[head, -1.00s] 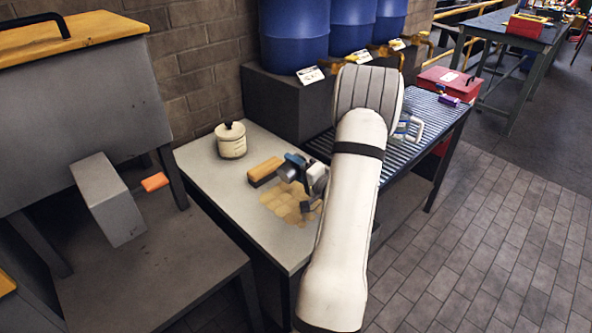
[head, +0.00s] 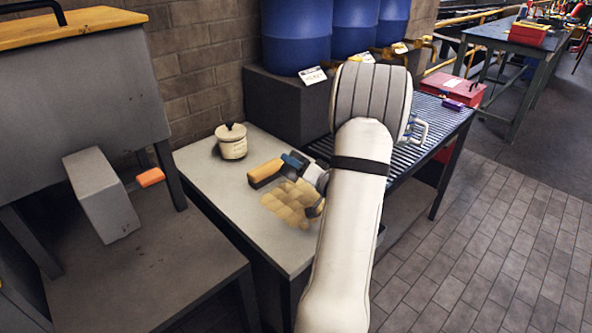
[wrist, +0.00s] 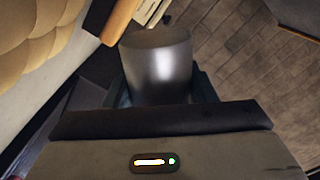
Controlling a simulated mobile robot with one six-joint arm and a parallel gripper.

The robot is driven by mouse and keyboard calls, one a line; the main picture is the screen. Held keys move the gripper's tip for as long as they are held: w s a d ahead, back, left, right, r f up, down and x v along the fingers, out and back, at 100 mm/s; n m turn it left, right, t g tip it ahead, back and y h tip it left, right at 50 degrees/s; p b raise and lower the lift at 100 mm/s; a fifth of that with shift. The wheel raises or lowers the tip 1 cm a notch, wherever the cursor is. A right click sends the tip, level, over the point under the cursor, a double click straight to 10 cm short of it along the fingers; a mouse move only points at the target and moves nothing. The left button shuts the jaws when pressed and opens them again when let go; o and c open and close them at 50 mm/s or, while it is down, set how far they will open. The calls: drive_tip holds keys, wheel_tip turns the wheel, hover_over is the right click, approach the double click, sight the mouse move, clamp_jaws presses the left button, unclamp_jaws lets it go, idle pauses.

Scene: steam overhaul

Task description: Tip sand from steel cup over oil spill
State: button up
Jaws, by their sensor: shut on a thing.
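The steel cup (wrist: 158,65) sits between my fingers in the wrist view, with my gripper (wrist: 160,95) shut on it. Its inside is not visible, so I cannot tell how much sand it holds. In the head view my gripper (head: 312,190) is low over the worktable's right side, and my arm mostly hides the cup. Tan sand (head: 290,203) lies in a lumpy patch on the tabletop beside my gripper. It also fills the upper left of the wrist view (wrist: 35,40). No dark oil shows clearly around the sand.
A wooden-backed brush (head: 264,173) lies just behind the sand. A cream lidded pot (head: 232,146) stands at the worktable's (head: 215,185) back left. Blue drums (head: 297,35) stand behind on a dark plinth. A ribbed bench (head: 440,112) with a red box (head: 450,88) extends right.

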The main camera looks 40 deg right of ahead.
sight(302, 157)
drive_tip(key=shift+d+r+n+b, duration=0.1)
drive_tip(key=shift+r+n+b, duration=0.15)
drive_tip(key=shift+n+b, duration=0.6)
drive_tip(key=shift+r+n+b, duration=0.3)
drive_tip(key=shift+n+b, duration=0.35)
drive_tip(key=shift+n, duration=0.45)
drive_tip(key=shift+d+r+n+b, duration=0.1)
drive_tip(key=shift+r+n+b, duration=0.15)
drive_tip(key=shift+n+b, duration=0.6)
drive_tip(key=shift+r+n+b, duration=0.3)
drive_tip(key=shift+n+b, duration=0.45)
drive_tip(key=shift+n, duration=0.2)
drive_tip(key=shift+r+n+b, duration=0.25)
drive_tip(key=shift+n+b, duration=0.45)
drive_tip(key=shift+n, duration=0.25)
drive_tip(key=shift+r, duration=0.25)
